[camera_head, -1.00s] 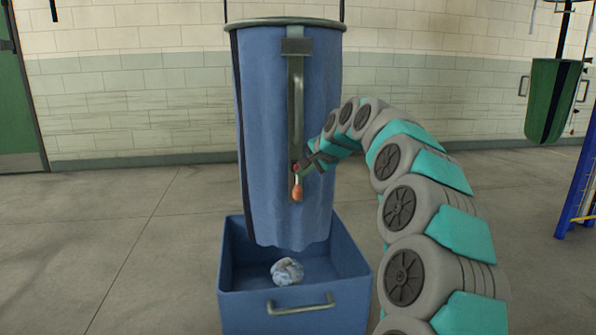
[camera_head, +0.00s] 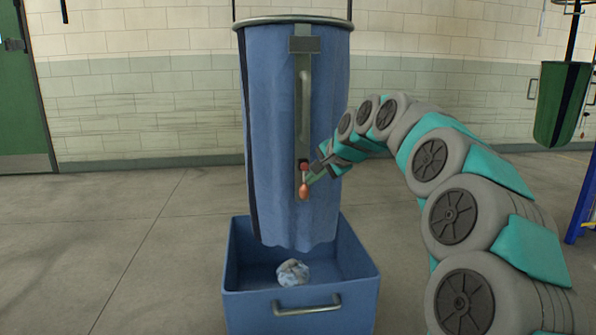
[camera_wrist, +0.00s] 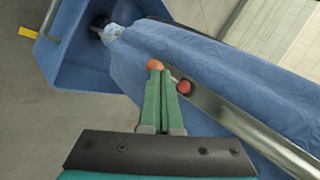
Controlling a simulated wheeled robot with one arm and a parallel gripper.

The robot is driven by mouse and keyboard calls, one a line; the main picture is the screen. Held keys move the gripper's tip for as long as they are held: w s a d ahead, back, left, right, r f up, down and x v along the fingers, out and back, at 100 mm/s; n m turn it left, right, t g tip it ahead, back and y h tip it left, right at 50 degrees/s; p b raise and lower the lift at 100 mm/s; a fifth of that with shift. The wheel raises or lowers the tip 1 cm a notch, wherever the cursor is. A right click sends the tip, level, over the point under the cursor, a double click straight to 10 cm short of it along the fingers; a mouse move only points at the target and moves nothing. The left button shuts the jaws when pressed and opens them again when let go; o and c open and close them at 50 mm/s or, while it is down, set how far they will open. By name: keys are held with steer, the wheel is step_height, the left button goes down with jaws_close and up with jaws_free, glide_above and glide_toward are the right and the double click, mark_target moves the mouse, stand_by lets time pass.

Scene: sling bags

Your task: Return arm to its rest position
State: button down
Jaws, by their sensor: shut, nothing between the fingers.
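The blue hanging sling bag (camera_head: 280,130) has a grey metal strip (camera_head: 303,90) down its front. Low on the strip are a red knob (camera_head: 303,163) and an orange bulb-shaped pull (camera_head: 304,191). My gripper (camera_head: 310,181) is right beside the pull, with its green fingers pointing at it. In the wrist view my gripper (camera_wrist: 154,72) has its fingers together and empty. The orange pull (camera_wrist: 155,64) shows just beyond the fingertips, and the red knob (camera_wrist: 184,87) is to their right. I cannot tell whether the fingertips touch the pull.
A blue open bin (camera_head: 301,304) with a front handle stands under the bag. A crumpled pale cloth bundle (camera_head: 292,272) lies in it. A green sling bag (camera_head: 558,105) hangs at the right. The floor at left is clear.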

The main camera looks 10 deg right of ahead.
steer(key=s+a+f+n+g, duration=0.1)
steer(key=s+a+f+n, duration=0.15)
steer(key=s, duration=0.35)
steer(key=s+a+f+n+g, duration=0.2)
steer(key=s+a+f, duration=0.1)
steer(key=s, duration=0.3)
steer(key=s+d+f+n+g+h, duration=0.1)
steer(key=s+f, duration=0.5)
steer(key=s, duration=0.7)
steer(key=s+d+f+n+g+h, duration=0.1)
steer(key=s+f, duration=0.5)
steer(key=s, duration=0.8)
steer(key=s+d+f+n+g+h, duration=0.1)
steer(key=s+d+f+n+g, duration=0.2)
steer(key=s+f, duration=0.4)
steer(key=s+n+g, duration=0.1)
steer(key=s+g, duration=0.1)
steer(key=s, duration=0.4)
steer(key=shift+s+g+h, duration=0.25)
steer(key=shift+g+h, duration=0.15)
